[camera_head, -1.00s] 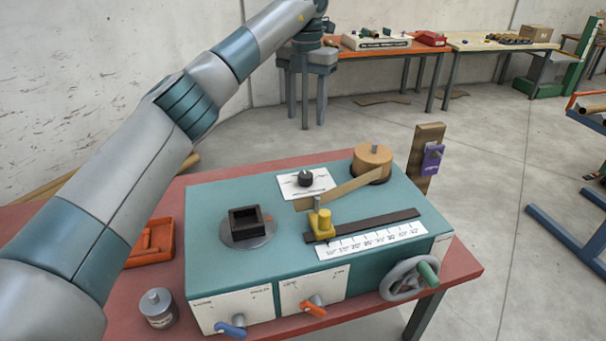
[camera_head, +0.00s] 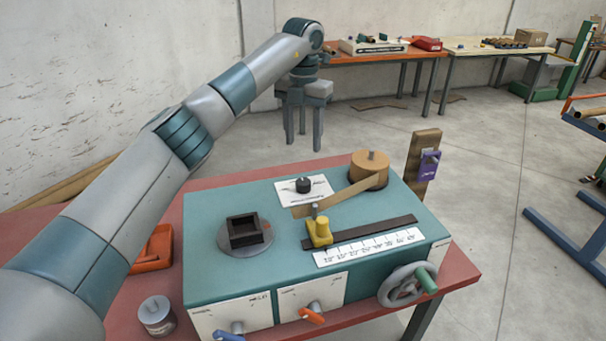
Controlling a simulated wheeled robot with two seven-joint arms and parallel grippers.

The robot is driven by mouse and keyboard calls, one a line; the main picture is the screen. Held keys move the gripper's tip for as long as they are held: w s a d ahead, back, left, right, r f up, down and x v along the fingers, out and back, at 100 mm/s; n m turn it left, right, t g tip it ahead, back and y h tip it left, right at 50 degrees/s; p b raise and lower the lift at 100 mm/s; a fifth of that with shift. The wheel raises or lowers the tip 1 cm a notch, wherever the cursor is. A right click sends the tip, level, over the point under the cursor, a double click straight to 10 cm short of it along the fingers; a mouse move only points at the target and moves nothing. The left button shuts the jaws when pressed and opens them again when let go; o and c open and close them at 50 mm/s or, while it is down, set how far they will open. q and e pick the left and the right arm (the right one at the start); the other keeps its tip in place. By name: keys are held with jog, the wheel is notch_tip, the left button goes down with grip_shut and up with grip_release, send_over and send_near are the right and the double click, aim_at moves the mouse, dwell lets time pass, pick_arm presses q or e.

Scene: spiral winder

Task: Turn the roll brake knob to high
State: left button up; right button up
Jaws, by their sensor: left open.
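A black round knob (camera_head: 304,185) sits on a white plate (camera_head: 318,192) on top of the teal machine (camera_head: 285,243), near its back edge. The plate's markings are too small to read, so I cannot tell the knob's setting. A brown paper roll (camera_head: 370,170) stands to the right of the knob, with a strip running from it to a yellow guide (camera_head: 319,232). My left gripper (camera_head: 303,143) points down with its two fingers apart and empty. In the picture it is straight above the knob, clear of it. My right gripper is not in view.
The machine stands on a red table (camera_head: 458,270). A square black block (camera_head: 244,232) sits on a round disc. A handwheel (camera_head: 402,287), a blue lever (camera_head: 229,336) and an orange lever (camera_head: 312,315) are at the front. A purple tag (camera_head: 428,165) hangs on an upright board behind.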

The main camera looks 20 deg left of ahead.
aim_at(303, 181)
pick_arm(q)
notch_tip(303, 181, down, 11)
jog(key=p, duration=0.3)
jog(key=shift+f+p, duration=0.4)
jog(key=shift+f, duration=0.35)
jog(key=c, duration=1)
jog(key=shift+c, duration=0.2)
